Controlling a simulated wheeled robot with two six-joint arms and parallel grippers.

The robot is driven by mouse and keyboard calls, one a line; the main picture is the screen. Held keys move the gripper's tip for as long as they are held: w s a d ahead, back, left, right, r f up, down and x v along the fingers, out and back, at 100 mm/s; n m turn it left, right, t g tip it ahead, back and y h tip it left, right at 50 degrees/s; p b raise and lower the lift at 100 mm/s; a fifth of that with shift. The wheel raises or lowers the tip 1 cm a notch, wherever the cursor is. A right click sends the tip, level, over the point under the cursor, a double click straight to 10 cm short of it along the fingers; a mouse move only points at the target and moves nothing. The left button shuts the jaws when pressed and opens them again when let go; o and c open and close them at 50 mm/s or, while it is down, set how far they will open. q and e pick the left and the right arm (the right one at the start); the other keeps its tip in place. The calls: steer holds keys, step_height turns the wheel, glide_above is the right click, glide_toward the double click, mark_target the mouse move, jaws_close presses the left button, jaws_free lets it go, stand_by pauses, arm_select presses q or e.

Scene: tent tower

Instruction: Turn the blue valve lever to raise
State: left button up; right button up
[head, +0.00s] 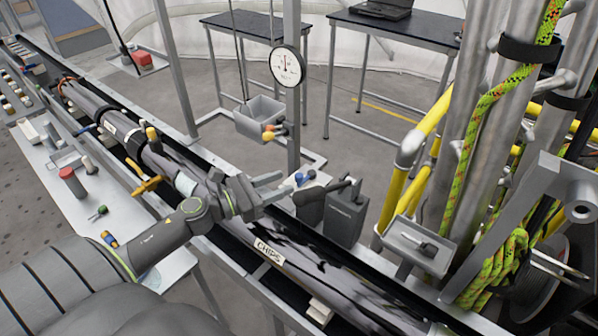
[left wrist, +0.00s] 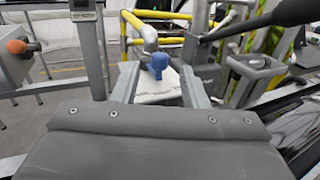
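The blue valve lever (head: 302,178) sits on a small pale block near the centre of the head view, just beyond my left fingertips. In the left wrist view, the blue lever (left wrist: 159,64) stands upright, framed between the two fingers. My left gripper (head: 277,187) reaches in from the left, over the long trough. Its fingers are apart with nothing held between them, and it also shows in the left wrist view (left wrist: 158,84). I cannot tell whether either finger touches the lever. My right gripper does not show.
Yellow rails and metal tubes crowd the right side.

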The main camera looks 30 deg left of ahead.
mark_target(299, 175)
arm_select(q)
steer(key=p+x, duration=0.3)
steer(key=x, duration=0.1)
steer(key=shift+w+d+r, duration=0.1)
steer(key=shift+w+r, duration=0.05)
steer(key=shift+w, duration=0.15)
steer(key=shift+w+d, duration=0.35)
steer(key=shift+w, duration=0.25)
jaws_close()
steer(key=shift+f, duration=0.25)
